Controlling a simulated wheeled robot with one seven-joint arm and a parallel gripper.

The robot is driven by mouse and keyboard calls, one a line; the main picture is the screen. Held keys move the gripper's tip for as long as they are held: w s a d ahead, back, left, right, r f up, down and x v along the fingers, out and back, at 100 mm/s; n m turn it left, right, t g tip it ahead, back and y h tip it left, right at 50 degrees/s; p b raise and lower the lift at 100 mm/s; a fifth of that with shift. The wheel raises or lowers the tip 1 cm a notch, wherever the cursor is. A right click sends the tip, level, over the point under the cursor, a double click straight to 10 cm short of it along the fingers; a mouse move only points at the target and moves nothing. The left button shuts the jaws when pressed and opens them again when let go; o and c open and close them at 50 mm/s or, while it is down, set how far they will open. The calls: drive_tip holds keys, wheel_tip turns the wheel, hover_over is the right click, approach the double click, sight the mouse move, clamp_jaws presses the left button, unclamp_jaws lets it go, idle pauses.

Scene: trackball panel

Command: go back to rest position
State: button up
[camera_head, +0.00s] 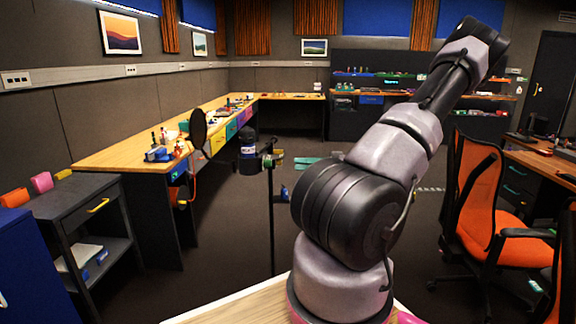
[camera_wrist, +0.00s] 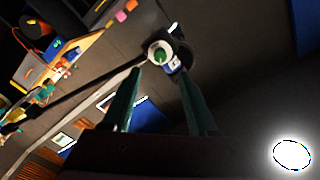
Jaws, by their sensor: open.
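My gripper (camera_wrist: 159,62) shows in the wrist view as two dark green fingers spread apart, with nothing held between them. In the head view, my arm rises from the lower middle to the upper right, and I cannot make out the gripper there. A white ring with a green centre (camera_wrist: 160,54) lies beyond the fingertips in the wrist view, on a dark stand. It appears apart from the fingers, though the distance is hard to judge.
A long wooden workbench (camera_head: 135,150) runs along the left wall. A dark cart (camera_head: 85,215) stands front left. An orange chair (camera_head: 480,195) is at the right, close to my arm. Dark floor is open between bench and stand. A bright lamp (camera_wrist: 292,154) shows in the wrist view.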

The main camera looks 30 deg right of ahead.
drive_tip(key=shift+v, duration=0.85)
drive_tip(key=s+a+r+m+g+h, duration=0.1)
drive_tip(key=s+a+r+g+h, duration=0.1)
drive_tip(key=a+r+g+h, duration=0.4)
drive_tip(key=s+a+r+m+g+h, duration=0.1)
drive_tip(key=a+g+h, duration=0.15)
drive_tip(key=a, duration=0.65)
drive_tip(key=s+a+r+m+t+h, duration=0.2)
drive_tip(key=s+a+r, duration=0.2)
drive_tip(key=r, duration=0.4)
drive_tip(key=s+a+r+m+t+h, duration=0.2)
drive_tip(key=s+a+r+m+t, duration=0.1)
drive_tip(key=r, duration=0.5)
drive_tip(key=shift+s+a+r+t, duration=0.3)
drive_tip(key=shift+s+a, duration=0.3)
drive_tip(key=shift+s, duration=0.65)
